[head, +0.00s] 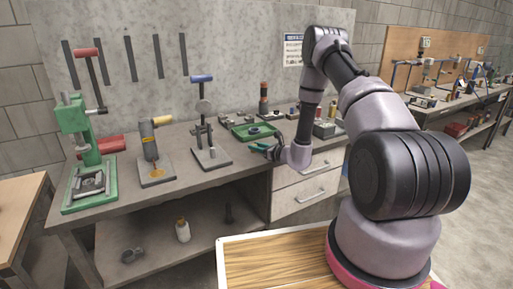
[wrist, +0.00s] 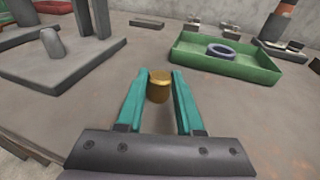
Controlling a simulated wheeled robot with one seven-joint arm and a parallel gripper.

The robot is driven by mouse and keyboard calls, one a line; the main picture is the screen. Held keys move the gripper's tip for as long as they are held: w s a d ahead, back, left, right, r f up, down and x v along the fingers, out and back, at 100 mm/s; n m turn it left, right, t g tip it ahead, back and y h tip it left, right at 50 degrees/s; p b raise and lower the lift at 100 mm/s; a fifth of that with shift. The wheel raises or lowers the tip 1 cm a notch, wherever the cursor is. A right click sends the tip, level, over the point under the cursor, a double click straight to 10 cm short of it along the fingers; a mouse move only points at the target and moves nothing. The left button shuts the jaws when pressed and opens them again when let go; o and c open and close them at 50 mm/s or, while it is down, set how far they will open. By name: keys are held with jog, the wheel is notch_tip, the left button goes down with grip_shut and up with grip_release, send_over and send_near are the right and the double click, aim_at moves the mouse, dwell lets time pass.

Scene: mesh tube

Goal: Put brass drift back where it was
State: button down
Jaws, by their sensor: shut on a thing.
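The brass drift (wrist: 159,86) is a short gold-coloured cylinder with its round end facing up. It sits between the teal fingers of my gripper (wrist: 160,76) in the wrist view, and the gripper is shut on it. In the head view my gripper (head: 258,149) is over the front part of the grey bench, just in front of the green tray. The drift is too small to make out clearly there. Whether its lower end touches the bench cannot be told.
The green tray (wrist: 203,68) holds a dark ring and lies ahead and right in the wrist view. A blue-handled press (head: 211,155) stands left of my gripper, then a yellow-marked tool (head: 151,147) and a green press (head: 82,145). Bare bench (head: 240,171) lies between.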

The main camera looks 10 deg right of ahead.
jog(key=c, duration=0.5)
grip_release()
jog(key=shift+f, duration=0.15)
jog(key=shift+c, duration=0.2)
